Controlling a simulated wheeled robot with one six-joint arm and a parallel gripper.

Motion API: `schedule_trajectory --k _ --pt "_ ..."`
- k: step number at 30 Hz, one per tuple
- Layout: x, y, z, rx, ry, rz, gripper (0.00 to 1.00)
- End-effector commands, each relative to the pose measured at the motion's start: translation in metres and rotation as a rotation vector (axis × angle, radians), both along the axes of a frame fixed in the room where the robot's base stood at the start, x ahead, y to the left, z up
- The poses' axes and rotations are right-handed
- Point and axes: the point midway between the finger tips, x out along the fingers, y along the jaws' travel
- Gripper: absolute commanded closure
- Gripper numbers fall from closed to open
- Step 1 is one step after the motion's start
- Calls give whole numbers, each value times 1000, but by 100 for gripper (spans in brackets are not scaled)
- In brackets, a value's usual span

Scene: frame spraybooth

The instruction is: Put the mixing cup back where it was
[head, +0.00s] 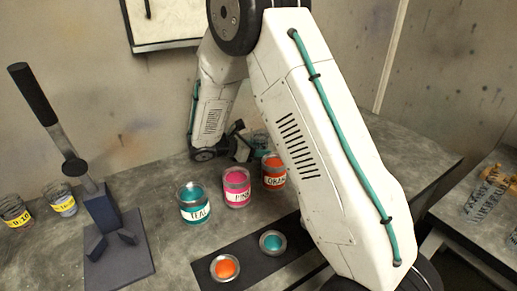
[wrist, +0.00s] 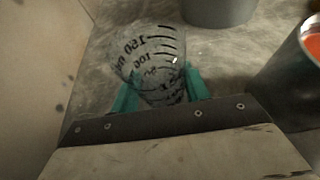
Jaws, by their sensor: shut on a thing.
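The mixing cup (wrist: 152,62) is clear, with black graduation marks, and stands out in the middle of the wrist view. My gripper (wrist: 158,88) is shut on it, with a teal finger on each side. In the head view the cup (head: 260,142) shows only in part, behind the orange can and beside my gripper (head: 243,143). Whether its base touches the bench is hard to tell.
Close to the cup stand cans labelled TEAL (head: 194,203), PINK (head: 236,187) and orange (head: 273,172). A dark mat (head: 248,258) holds two small paint pots. A lever press (head: 103,212) and jars stand left. The wall is close behind my gripper.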

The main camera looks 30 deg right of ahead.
Motion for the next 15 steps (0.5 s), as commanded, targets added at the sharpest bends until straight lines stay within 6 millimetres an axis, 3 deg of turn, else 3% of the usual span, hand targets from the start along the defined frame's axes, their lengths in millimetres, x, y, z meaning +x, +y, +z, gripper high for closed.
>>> schedule_trajectory --k 7,8,10,15 --pt "0 0 -2 0 0 0 78" --pt "0 0 -3 0 0 0 51" --pt "0 0 -2 0 -1 0 32" --pt "0 0 -2 0 0 0 32"
